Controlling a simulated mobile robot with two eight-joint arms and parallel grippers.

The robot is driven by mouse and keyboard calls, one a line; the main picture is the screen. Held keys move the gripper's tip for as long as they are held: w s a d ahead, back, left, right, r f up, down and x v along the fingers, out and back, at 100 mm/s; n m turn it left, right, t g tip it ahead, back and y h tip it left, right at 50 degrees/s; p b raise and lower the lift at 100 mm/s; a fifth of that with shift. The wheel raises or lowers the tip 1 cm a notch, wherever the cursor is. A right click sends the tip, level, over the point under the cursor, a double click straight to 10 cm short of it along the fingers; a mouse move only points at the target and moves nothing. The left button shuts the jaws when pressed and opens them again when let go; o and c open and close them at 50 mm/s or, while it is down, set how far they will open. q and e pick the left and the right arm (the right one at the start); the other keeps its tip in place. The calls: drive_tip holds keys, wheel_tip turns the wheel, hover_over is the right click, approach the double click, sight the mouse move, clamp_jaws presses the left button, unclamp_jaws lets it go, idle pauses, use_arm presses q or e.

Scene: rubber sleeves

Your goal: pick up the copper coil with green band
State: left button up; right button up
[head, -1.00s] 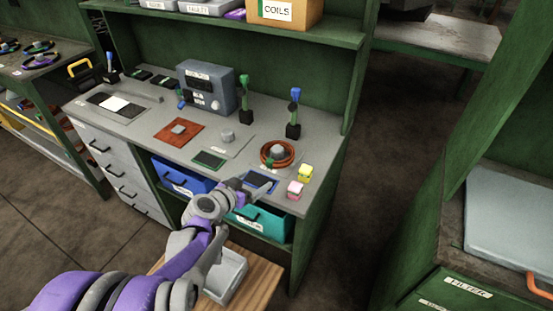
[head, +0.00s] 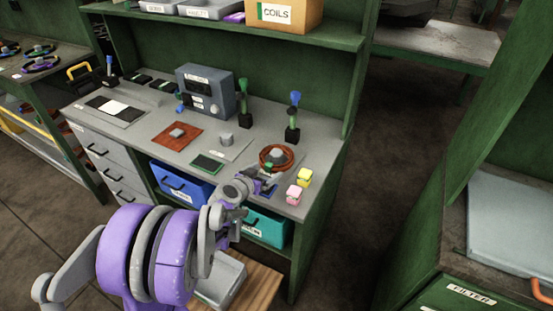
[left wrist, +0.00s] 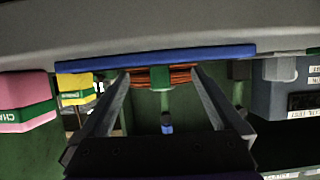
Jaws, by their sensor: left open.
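The copper coil (head: 281,152) lies on the grey bench top near its right end, around a grey knob. Its green band (head: 268,165) is on the side nearest my left gripper (head: 264,176). My left gripper is open, close in front of the coil and low over the bench. In the left wrist view the coil (left wrist: 184,76) and its green band (left wrist: 160,78) show between the two fingertips (left wrist: 160,82). I see no grip on the coil, and cannot tell how far the fingertips reach past it. My right gripper is not in view.
Yellow (head: 305,177) and pink (head: 293,194) blocks stand just right of the gripper. Behind the coil is a stand with a blue top (head: 294,98). A grey instrument box (head: 205,92) stands farther left. A shelf with a COILS box (head: 283,13) hangs above.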

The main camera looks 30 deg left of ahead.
use_arm(q)
clamp_jaws()
idle(0.5)
drive_tip(key=shift+r, duration=0.1)
idle(0.8)
